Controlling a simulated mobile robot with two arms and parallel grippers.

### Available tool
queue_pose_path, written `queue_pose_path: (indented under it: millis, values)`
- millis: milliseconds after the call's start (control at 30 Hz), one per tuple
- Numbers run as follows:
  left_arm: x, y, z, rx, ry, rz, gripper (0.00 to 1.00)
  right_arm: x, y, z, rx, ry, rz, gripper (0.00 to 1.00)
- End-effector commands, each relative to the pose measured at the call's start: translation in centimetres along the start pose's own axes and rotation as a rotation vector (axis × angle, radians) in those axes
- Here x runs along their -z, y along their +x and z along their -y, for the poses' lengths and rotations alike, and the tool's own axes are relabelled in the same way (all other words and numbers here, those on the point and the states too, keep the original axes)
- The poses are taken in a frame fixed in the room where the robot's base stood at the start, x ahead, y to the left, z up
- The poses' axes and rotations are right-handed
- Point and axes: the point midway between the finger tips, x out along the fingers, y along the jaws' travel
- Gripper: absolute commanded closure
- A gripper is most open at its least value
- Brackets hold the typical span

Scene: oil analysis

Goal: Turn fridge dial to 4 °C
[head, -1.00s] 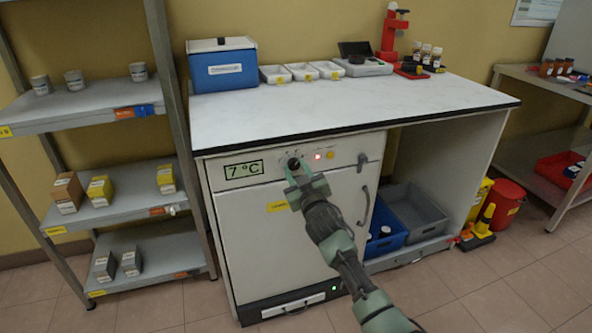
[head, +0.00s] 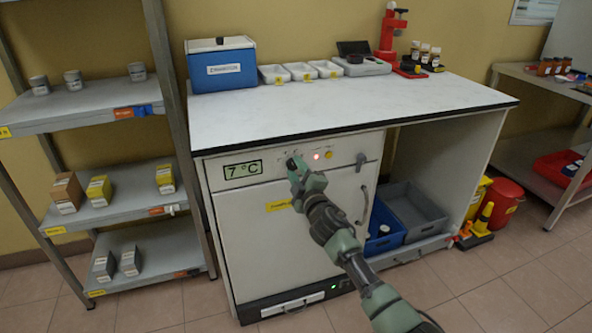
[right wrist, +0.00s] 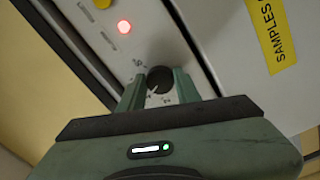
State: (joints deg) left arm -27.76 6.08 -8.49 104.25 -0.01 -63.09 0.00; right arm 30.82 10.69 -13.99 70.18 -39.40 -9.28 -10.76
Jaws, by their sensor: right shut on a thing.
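The fridge (head: 240,232) is a white cabinet under the counter, with its door closed. Its display (head: 243,169) reads 7 °C. The dial (right wrist: 159,80) is a round black knob with a pale pointer line, seen in the right wrist view. My right gripper (right wrist: 158,88) is shut on the dial, one finger on each side of it. In the head view my right gripper (head: 294,166) covers most of the dial. Small marks around the dial are too small to read. My left gripper is not in view.
A red light (head: 316,155) and a yellow button (head: 328,155) sit right of the dial. The door handle (head: 363,205) is farther right. A yellow label (head: 279,205) is on the door. A blue box (head: 222,70) and white trays (head: 300,71) stand on the counter.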

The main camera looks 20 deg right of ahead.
Motion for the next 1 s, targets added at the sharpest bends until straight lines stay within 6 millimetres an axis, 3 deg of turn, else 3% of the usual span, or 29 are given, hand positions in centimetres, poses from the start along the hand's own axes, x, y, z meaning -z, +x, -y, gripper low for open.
queue_pose_path:
  millis: [733, 767, 800, 833, 1000]
  values:
    - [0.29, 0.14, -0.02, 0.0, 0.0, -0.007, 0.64, -0.09, -0.05, 0.17, 0.005, -0.088, -0.003, 1.0]
    - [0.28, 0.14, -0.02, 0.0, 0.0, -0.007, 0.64, -0.09, -0.05, 0.17, 0.005, -0.088, -0.003, 0.62]
    - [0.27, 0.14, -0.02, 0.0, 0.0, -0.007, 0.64, -0.09, -0.05, 0.16, 0.005, -0.088, -0.003, 0.5]
    - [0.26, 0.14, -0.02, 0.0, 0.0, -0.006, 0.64, -0.08, -0.04, 0.15, 0.004, -0.087, -0.003, 0.45]
    - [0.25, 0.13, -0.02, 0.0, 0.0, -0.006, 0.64, -0.04, -0.02, 0.07, 0.003, -0.087, -0.004, 0.45]
